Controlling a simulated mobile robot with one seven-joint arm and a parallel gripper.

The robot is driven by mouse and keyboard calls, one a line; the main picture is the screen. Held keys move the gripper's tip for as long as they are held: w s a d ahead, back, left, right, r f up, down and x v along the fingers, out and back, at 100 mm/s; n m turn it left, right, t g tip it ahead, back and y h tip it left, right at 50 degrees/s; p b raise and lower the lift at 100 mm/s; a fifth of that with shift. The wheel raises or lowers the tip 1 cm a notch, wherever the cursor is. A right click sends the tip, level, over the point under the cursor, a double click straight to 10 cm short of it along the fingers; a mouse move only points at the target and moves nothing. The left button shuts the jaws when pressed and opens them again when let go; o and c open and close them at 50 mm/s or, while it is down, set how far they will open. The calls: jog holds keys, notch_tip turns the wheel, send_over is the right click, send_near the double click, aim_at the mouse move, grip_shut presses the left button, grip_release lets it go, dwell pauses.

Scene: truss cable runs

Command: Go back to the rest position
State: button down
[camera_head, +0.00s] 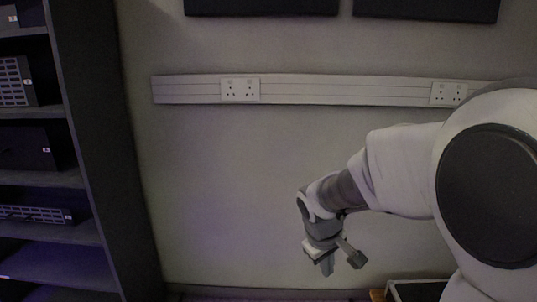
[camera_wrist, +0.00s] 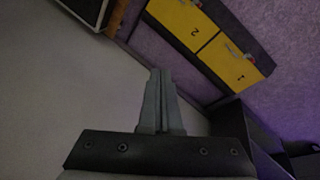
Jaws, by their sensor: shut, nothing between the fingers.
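My gripper (camera_head: 327,265) hangs at the end of my arm in the head view, in front of the bare wall and pointing down. In the wrist view my gripper (camera_wrist: 160,73) shows its two grey fingers pressed together, with nothing held between them. The fingers touch nothing that I can see. My arm reaches in from the right side of the head view.
A dark shelf rack (camera_head: 85,150) with equipment stands at the left. A white trunking rail (camera_head: 340,90) with sockets crosses the wall. A dark-topped case (camera_head: 420,291) is low at the right. Yellow panels numbered 2 (camera_wrist: 183,22) and 1 (camera_wrist: 230,63) lie beyond the fingertips.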

jog(key=s+d+r+m+t+y, duration=0.1)
jog(key=s+r+m, duration=0.3)
jog(key=s, duration=0.6)
jog(key=s+r+m+t+y, duration=0.1)
jog(key=s+r+m+t, duration=0.1)
jog(key=s+r, duration=0.65)
notch_tip(320, 180, up, 21)
jog(key=s+p, duration=0.2)
jog(key=p, duration=2.1)
jog(key=shift+r+g+p, duration=0.15)
jog(key=shift+g+p, duration=0.15)
jog(key=shift+p, duration=0.05)
